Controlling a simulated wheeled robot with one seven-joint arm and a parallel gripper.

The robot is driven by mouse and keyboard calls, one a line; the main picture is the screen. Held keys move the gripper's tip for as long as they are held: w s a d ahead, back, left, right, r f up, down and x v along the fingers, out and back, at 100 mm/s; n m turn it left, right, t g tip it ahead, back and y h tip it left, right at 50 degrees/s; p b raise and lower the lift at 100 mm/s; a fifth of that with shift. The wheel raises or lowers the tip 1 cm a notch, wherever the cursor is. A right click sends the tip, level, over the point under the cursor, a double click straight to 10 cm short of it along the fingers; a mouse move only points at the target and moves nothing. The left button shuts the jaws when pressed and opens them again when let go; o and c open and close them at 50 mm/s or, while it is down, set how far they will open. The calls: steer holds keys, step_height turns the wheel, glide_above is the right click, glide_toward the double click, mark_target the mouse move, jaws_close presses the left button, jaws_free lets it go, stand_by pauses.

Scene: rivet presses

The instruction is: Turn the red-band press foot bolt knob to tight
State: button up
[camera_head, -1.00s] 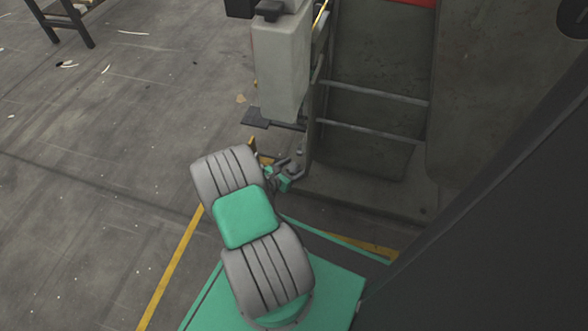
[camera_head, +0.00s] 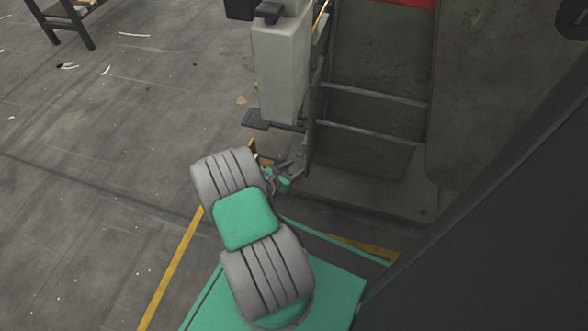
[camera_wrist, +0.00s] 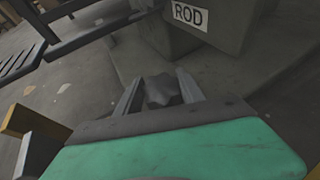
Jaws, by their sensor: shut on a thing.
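The red-band press (camera_head: 375,90) is a large dark grey machine with a red band (camera_head: 402,2) at the top edge of the head view. In the wrist view, a dark, lobed foot bolt knob (camera_wrist: 163,90) sits between the two fingers of my gripper (camera_wrist: 161,84). The fingers are shut on its sides. In the head view my gripper (camera_head: 289,170) is low beside the press's near left corner, partly behind my arm. I cannot make out the knob there, and its bolt is hidden.
A grey box (camera_head: 282,75) and a dark pedal-like plate (camera_head: 268,121) stick out from the press just above my gripper. A yellow floor line (camera_head: 175,265) runs at the left. A "ROD" label (camera_wrist: 202,14) shows in the wrist view. Open floor (camera_head: 90,190) lies left.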

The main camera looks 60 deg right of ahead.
steer(key=m+g+y, duration=0.1)
steer(key=m+g, duration=0.1)
steer(key=shift+w+g, duration=0.15)
steer(key=shift+g, duration=0.25)
steer(key=shift+m+g+y, duration=0.7)
steer(key=shift+m+g, duration=0.4)
steer(key=shift+m, duration=0.2)
steer(key=o, duration=1.4)
steer(key=shift+c, duration=0.2)
steer(key=p+v, duration=0.2)
steer(key=v, duration=0.5)
steer(key=shift+w+a+r, duration=0.1)
steer(key=shift+a+r, duration=0.15)
steer(key=shift+a, duration=0.05)
